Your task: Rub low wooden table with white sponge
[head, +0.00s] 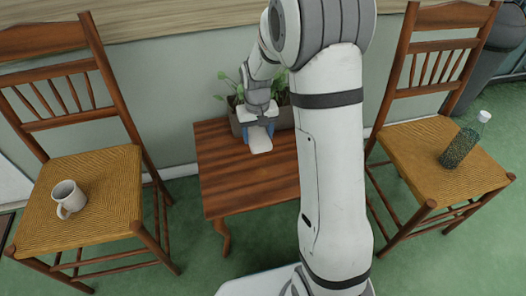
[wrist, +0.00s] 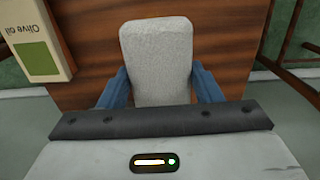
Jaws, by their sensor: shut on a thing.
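The white sponge (wrist: 157,60) is held between the two blue fingers of my gripper (wrist: 160,88) in the wrist view. In the head view my gripper (head: 259,130) is over the back middle of the low wooden table (head: 225,180), with the sponge (head: 260,145) pointing down toward its top. I cannot tell whether the sponge touches the wood. My arm hides the right part of the table in the head view. The striped brown tabletop (wrist: 230,55) lies behind the sponge in the wrist view.
An olive oil carton (wrist: 38,40) stands left of the sponge in the wrist view. A planter (head: 282,117) sits at the table's back. A chair with a white mug (head: 68,197) is on the left. A chair with a bottle (head: 464,142) is on the right.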

